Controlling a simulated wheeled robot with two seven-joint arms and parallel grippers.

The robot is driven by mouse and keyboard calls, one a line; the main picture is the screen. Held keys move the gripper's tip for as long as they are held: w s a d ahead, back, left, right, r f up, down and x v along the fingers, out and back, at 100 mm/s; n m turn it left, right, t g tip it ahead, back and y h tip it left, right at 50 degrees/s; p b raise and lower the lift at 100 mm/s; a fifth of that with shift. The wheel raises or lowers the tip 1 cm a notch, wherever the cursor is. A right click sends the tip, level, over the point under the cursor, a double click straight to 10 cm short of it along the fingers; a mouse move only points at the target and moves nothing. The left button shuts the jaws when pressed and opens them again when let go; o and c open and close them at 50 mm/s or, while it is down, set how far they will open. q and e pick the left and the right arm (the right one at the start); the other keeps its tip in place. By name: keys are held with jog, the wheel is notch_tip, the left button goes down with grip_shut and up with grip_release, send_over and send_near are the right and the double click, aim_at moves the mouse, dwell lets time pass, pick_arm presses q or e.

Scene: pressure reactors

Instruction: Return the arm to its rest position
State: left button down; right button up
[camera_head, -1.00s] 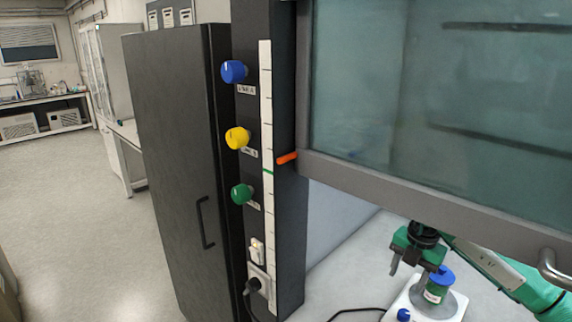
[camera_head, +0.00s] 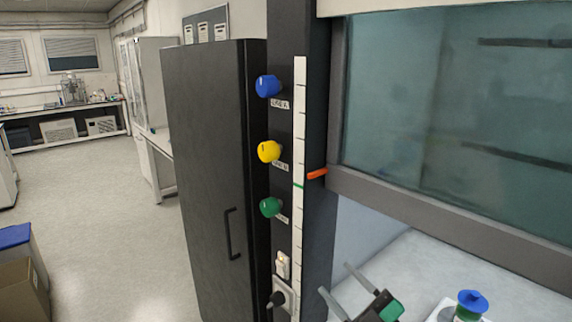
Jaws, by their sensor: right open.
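My right gripper (camera_head: 334,277) is at the bottom of the view, in front of the lower part of the fume hood. Its two grey fingers are spread apart and point up and left, with nothing between them. Part of its dark and green body shows; the rest of the arm is cut off by the bottom edge. A small green vessel with a blue cap (camera_head: 471,300) stands to the right, apart from the gripper, and its lower part is cut off. My left gripper is out of view.
The hood's glass sash (camera_head: 450,130) is raised above the white worktop (camera_head: 415,252). Its dark post carries blue, yellow and green knobs (camera_head: 270,206) and a plugged socket (camera_head: 283,297). A black cabinet (camera_head: 210,170) stands left. Open floor (camera_head: 120,210) and boxes (camera_head: 22,285) lie further left.

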jog(key=s+d+f+m+g+h, duration=0.1)
jog(key=s+d+f+m+h, duration=0.2)
jog(key=d+f+m+h, duration=0.45)
jog(key=s+d+f+m+h, duration=0.2)
jog(key=d+f+m+h, duration=0.3)
jog(key=f+m+h, duration=0.4)
jog(key=s+f+g, duration=0.6)
jog(key=s+f, duration=0.1)
jog(key=s, duration=0.4)
jog(key=s+f+g, duration=0.6)
jog(key=s+f, duration=0.1)
jog(key=s, duration=0.4)
notch_tip(320, 180, down, 28)
jog(key=f+g, duration=0.1)
jog(key=s+d+f+g, duration=0.1)
jog(key=s+d+f, duration=0.2)
jog(key=s+f, duration=1.6)
jog(key=shift+s+f+n, duration=0.35)
jog(key=shift+f, duration=0.25)
